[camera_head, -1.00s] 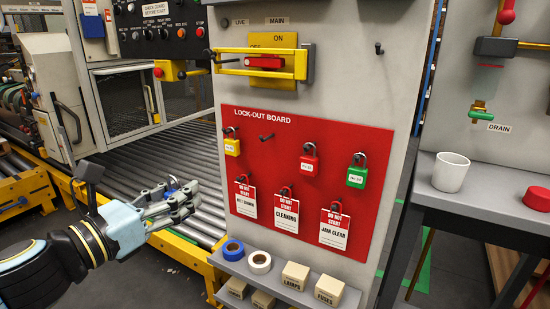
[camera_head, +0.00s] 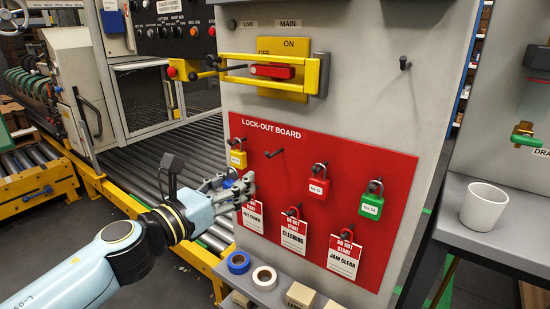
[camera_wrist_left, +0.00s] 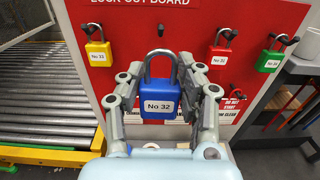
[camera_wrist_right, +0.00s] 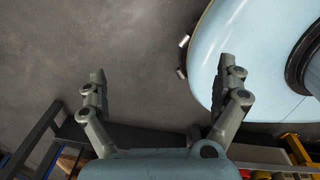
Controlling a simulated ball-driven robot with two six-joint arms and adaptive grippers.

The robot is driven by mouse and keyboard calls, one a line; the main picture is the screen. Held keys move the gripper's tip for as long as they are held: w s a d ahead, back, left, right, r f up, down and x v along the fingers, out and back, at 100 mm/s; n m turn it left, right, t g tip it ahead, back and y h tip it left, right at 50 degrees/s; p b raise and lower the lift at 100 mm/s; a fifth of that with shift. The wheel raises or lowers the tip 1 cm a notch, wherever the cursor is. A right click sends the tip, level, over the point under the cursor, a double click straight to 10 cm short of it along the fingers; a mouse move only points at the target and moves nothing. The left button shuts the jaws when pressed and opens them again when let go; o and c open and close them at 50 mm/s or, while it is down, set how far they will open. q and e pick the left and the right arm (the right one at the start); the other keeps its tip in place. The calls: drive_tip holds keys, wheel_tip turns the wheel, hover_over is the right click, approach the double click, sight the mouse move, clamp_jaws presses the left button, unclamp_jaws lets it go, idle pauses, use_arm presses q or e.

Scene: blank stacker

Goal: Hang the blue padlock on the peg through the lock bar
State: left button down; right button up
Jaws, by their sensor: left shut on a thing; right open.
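The blue padlock (camera_wrist_left: 160,100), labelled No 32, is upright with its shackle up. My left gripper (camera_wrist_left: 160,92) is shut on its body from both sides. In the head view, the left gripper (camera_head: 238,187) is in front of the board's left edge, below the yellow padlock, and mostly hides the blue padlock (camera_head: 228,183). The yellow lock bar (camera_head: 275,77) is higher up on the grey panel, across the switch with the red handle (camera_head: 272,71). A dark peg (camera_head: 212,61) shows at its left end. My right gripper (camera_wrist_right: 165,80) is open and empty above the grey floor.
The red lock-out board (camera_head: 300,160) holds yellow (camera_head: 238,159), red (camera_head: 318,188) and green (camera_head: 371,206) padlocks, several tags and an empty hook (camera_head: 274,153). Another hook (camera_head: 405,63) is right of the switch. A shelf with tape rolls (camera_head: 264,277) is below.

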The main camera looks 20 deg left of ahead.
use_arm(q)
approach(282, 160)
drive_tip(key=w+r, duration=0.2)
drive_tip(key=w, duration=0.1)
drive_tip(key=shift+w+d+f, duration=0.2)
drive_tip(key=shift+w+d, duration=0.25)
drive_tip(key=shift+w, duration=0.3)
drive_tip(key=w, duration=0.1)
drive_tip(key=f, duration=0.1)
drive_tip(key=w+b, duration=0.1)
drive_tip(key=shift+w+d+f, duration=0.2)
drive_tip(key=shift+w+d, duration=0.15)
drive_tip(key=shift+w, duration=0.05)
drive_tip(key=shift+r, duration=0.1)
use_arm(e)
drive_tip(key=shift+w+d+r, duration=0.1)
drive_tip(key=shift+w+d, duration=0.2)
drive_tip(key=shift+d, duration=0.15)
use_arm(q)
drive_tip(key=shift+f, duration=0.25)
drive_tip(key=c, duration=0.9)
unclamp_jaws()
drive_tip(key=shift+r, duration=0.1)
use_arm(e)
drive_tip(key=shift+a+f, duration=0.1)
drive_tip(key=shift+f, duration=0.1)
use_arm(q)
drive_tip(key=shift+s, duration=0.15)
